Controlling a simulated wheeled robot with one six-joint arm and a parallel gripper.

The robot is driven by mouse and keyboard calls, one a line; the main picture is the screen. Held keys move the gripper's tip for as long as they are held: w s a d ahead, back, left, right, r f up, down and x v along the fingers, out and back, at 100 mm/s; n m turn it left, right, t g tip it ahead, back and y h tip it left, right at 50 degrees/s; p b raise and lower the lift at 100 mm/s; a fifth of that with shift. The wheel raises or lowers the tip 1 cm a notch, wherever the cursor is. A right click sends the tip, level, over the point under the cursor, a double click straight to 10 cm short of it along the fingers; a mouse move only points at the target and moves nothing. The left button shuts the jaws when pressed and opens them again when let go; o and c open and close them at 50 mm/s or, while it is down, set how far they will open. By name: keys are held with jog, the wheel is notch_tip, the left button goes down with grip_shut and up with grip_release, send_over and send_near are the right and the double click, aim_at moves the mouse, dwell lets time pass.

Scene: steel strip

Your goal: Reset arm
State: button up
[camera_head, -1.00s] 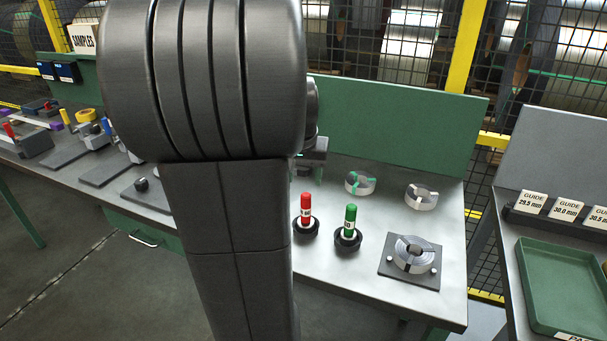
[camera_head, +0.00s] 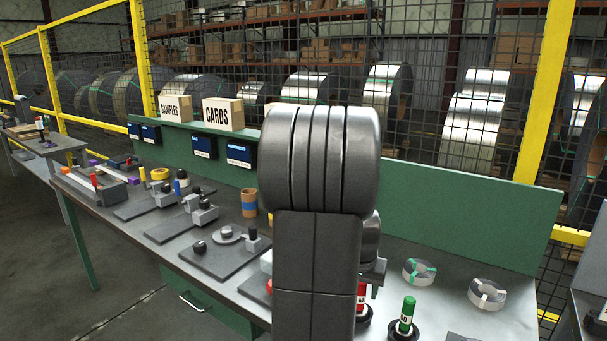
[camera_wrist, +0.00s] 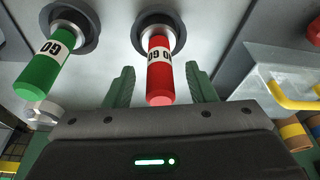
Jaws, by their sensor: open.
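My gripper (camera_wrist: 159,70) is open in the wrist view, one green finger on each side of the red-handled gauge marked NO GO (camera_wrist: 159,62). A gap shows between each finger and the handle. The gauge stands in a round black holder (camera_wrist: 158,20). In the head view, the red gauge (camera_head: 361,297) is partly hidden by my arm, and my fingers cannot be made out. The green-handled GO gauge (camera_head: 405,316) stands in its own holder to the right; it also shows in the wrist view (camera_wrist: 46,76).
Two small steel coils (camera_head: 419,272) (camera_head: 487,294) lie at the bench's right. Fixtures (camera_head: 217,250) and a tan roll (camera_head: 249,203) stand left of my arm. A green back panel (camera_head: 470,221) and mesh fence rise behind. A yellow handle (camera_wrist: 293,96) shows at the wrist view's right.

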jog(key=shift+x, duration=1.55)
jog(key=shift+r, duration=0.1)
jog(key=shift+r, duration=0.2)
